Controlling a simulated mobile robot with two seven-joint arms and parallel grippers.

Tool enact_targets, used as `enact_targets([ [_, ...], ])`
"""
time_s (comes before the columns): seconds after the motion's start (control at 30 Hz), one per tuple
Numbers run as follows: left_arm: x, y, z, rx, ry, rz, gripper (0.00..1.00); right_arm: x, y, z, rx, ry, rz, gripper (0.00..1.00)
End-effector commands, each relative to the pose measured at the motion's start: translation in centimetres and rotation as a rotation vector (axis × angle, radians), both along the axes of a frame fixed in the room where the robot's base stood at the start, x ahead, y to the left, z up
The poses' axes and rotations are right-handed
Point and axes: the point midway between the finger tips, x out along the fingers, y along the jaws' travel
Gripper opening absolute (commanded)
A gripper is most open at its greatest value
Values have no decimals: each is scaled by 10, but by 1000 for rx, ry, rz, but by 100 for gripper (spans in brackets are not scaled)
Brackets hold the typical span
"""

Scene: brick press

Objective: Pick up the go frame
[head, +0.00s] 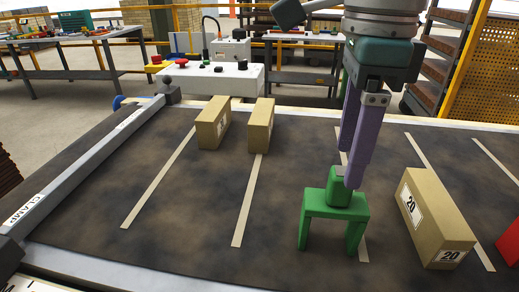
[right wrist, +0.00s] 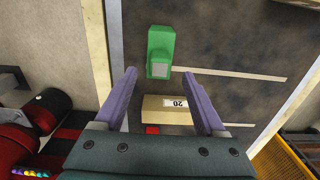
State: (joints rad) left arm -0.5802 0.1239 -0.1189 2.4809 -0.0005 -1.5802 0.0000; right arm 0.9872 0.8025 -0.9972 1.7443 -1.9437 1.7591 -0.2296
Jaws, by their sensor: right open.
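The go frame appears to be the green arch-shaped frame (head: 335,204), standing upright on the dark mat with a block-like grip on top. In the right wrist view, the green frame (right wrist: 160,45) lies beyond the fingertips, with a grey square on it. My right gripper (head: 348,168) has purple fingers pointing down, close to the green grip in the head view. In the right wrist view, the right gripper (right wrist: 163,103) is open, with nothing held between its fingers. Whether a finger touches the frame I cannot tell. My left gripper is not in view.
A tan block marked 20 (head: 433,215) stands right of the frame, and a red object (head: 510,242) is at the right edge. Two tan blocks (head: 213,124) (head: 260,126) stand at the back. A clamp bar (head: 90,165) runs along the left. The mat's middle is clear.

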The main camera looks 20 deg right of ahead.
Motion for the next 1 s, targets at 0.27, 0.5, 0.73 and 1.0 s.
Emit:
enact_targets([
  [0.27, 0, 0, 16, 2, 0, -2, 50, -1, 3, -37, 2, 5, 0, 72],
  [0.5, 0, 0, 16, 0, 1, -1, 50, 0, 3, -55, 2, 0, 1, 72],
  [0.73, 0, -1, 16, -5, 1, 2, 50, 0, 3, -55, 3, -1, 1, 62],
  [1.0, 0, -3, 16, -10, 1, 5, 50, 0, 3, -54, 3, -1, 0, 32],
])
